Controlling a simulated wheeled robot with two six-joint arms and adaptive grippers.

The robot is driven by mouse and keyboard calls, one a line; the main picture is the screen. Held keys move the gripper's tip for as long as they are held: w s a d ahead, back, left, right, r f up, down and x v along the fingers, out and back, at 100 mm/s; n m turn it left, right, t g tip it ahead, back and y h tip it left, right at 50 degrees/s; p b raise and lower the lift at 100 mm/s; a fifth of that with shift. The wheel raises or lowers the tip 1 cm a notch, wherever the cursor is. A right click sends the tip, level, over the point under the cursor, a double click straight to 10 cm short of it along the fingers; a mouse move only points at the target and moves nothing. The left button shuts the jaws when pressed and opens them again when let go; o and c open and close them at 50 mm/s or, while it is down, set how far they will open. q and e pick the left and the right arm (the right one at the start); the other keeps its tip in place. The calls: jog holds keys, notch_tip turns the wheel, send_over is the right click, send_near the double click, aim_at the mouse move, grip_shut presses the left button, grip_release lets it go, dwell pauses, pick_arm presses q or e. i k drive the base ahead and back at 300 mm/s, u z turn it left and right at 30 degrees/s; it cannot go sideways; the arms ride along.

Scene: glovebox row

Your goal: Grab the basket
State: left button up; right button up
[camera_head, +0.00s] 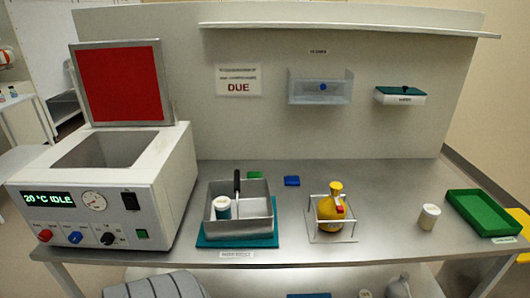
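A grey metal basket (243,228) stands on a teal mat (270,243) at the front middle of the bench. It is open at the top, and a dark upright handle (237,183) rises at its back. A small white jar with a teal band (222,207) is inside, at its left. Neither of my grippers shows in the head view.
A bath unit (160,215) with its red lid (118,82) raised stands left of the basket. To the right are a yellow bottle (329,208) in a wire-like holder, a white jar (428,217) and a green tray (480,212). A blue block (292,181) lies behind.

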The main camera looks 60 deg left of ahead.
aim_at(253, 214)
jog(key=u, duration=0.4)
jog(key=i, duration=0.95)
jog(key=u, duration=0.75)
